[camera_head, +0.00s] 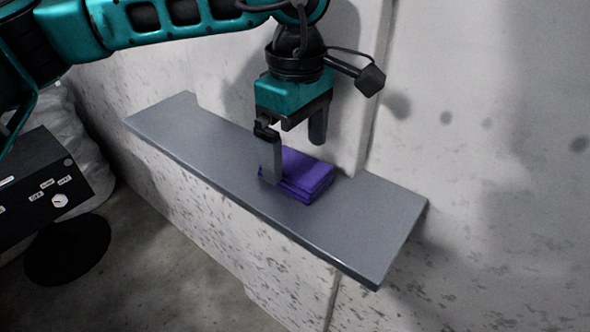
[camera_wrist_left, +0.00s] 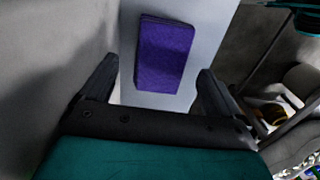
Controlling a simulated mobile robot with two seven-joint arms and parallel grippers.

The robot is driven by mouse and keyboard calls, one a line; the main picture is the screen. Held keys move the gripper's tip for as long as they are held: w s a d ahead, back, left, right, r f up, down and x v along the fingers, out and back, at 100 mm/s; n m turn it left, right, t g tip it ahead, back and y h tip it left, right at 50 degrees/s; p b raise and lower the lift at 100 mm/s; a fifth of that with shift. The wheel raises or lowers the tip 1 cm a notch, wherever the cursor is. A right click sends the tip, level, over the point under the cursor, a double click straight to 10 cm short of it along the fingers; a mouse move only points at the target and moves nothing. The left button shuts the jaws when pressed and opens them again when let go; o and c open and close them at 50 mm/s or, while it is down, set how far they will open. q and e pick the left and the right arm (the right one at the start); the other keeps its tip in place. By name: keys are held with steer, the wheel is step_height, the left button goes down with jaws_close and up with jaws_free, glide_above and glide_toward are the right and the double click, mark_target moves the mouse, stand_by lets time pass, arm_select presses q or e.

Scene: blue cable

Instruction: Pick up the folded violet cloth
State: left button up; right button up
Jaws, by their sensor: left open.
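The folded violet cloth (camera_head: 306,177) lies flat on a grey shelf (camera_head: 215,150) fixed along the wall. My left gripper (camera_head: 294,153) is open and points down above the cloth. In the head view one finger hangs in front of the cloth's left part, and the other is higher, toward the wall. In the left wrist view the cloth (camera_wrist_left: 163,55) lies beyond the two spread fingers of my left gripper (camera_wrist_left: 157,82), between their lines, with nothing held. The finger hides part of the cloth in the head view. My right gripper is not in view.
A pale wall rises close behind the shelf, with a vertical ledge (camera_head: 372,90) near the cloth. The shelf is bare on both sides of the cloth. A black box with a dial (camera_head: 45,185) stands at the lower left.

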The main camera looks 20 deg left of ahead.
mark_target(295, 162)
arm_select(q)
step_height(295, 162, down, 4)
steer(key=shift+a+r, duration=0.1)
steer(key=shift+r, duration=0.1)
steer(key=c, duration=1)
